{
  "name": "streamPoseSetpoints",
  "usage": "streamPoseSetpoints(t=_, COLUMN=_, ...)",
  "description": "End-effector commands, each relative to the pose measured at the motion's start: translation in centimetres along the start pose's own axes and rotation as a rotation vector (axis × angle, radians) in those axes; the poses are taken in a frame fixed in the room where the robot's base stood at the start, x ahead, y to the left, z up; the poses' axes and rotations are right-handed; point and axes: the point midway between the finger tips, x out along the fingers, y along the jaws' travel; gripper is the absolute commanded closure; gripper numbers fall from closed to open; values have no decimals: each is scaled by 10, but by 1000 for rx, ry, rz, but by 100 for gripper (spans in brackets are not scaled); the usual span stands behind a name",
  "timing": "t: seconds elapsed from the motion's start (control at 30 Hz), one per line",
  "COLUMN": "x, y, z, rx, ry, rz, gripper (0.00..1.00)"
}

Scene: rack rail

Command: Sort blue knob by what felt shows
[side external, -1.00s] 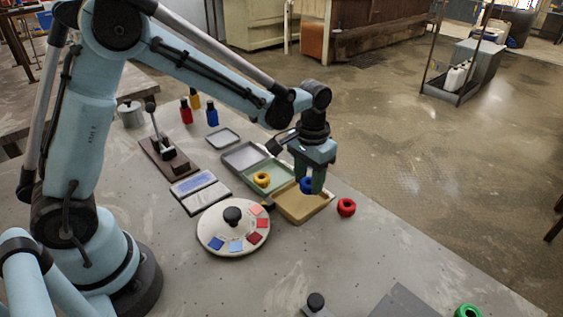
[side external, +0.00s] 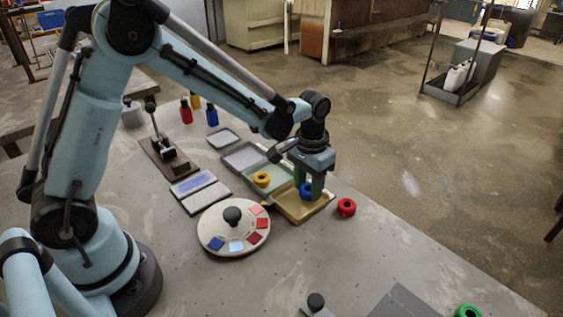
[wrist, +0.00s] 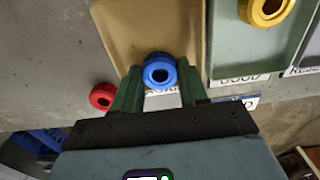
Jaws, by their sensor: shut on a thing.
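The blue knob (side external: 305,190) is a ring-shaped piece held between the two green fingers of my gripper (side external: 310,188). In the wrist view the blue knob (wrist: 159,71) sits between the fingertips (wrist: 158,85), over the tan tray (wrist: 125,35). In the side view my gripper is low over the tan tray (side external: 301,213); whether the knob touches its floor I cannot tell. The tan tray's label is mostly hidden. The green tray (wrist: 229,45) beside it is labelled GOOD and holds a yellow knob (wrist: 266,12). A pale pad with a blue strip (side external: 195,185) lies left of the trays.
A grey tray (side external: 240,156) adjoins the green one. A red knob (side external: 346,207) lies right of the tan tray. A round dial with coloured swatches (side external: 214,228) stands in front. A lever stand (side external: 160,152) and small bottles (side external: 186,112) are behind.

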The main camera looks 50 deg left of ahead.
Motion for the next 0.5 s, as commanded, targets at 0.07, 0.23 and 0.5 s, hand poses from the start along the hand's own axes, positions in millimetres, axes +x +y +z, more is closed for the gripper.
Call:
streamPoseSetpoints(t=0.07, x=1, y=0, z=0, rx=0, ry=0, rz=0, gripper=100)
streamPoseSetpoints(t=0.23, x=3, y=0, z=0, rx=0, ry=0, rz=0, gripper=100)
streamPoseSetpoints(t=0.5, x=3, y=0, z=0, rx=0, ry=0, rz=0, gripper=28)
